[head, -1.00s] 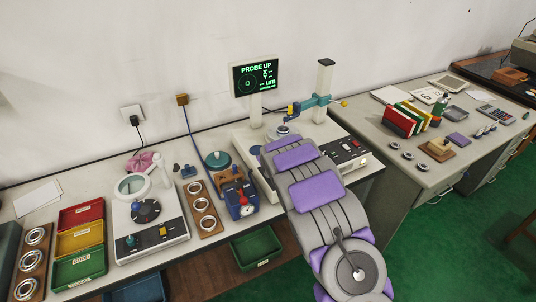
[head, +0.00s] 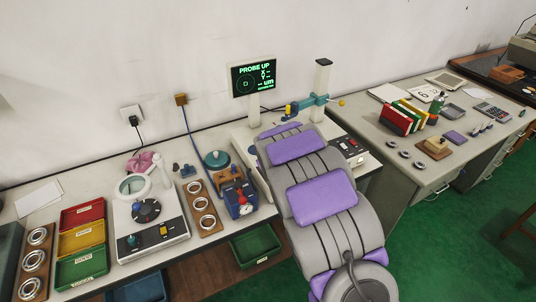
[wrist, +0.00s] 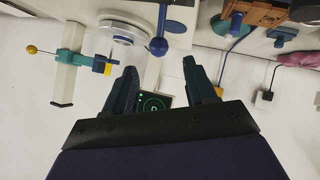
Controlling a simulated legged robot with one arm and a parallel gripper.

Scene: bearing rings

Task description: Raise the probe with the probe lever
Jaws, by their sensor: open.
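The measuring instrument's white post (head: 321,90) stands at the back of the left bench, carrying a teal probe carriage (head: 312,101). A thin lever with a yellow ball knob (head: 341,102) sticks out to its right. The display (head: 254,77) reads PROBE UP. My gripper (wrist: 158,66) is open and empty in the wrist view, apart from the lever. In the head view my arm hides it.
A blue ball knob (wrist: 158,46) on a rod shows beyond my fingertips. The instrument's control panel (head: 350,148) is right of my arm. A second desk (head: 440,165) stands right.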

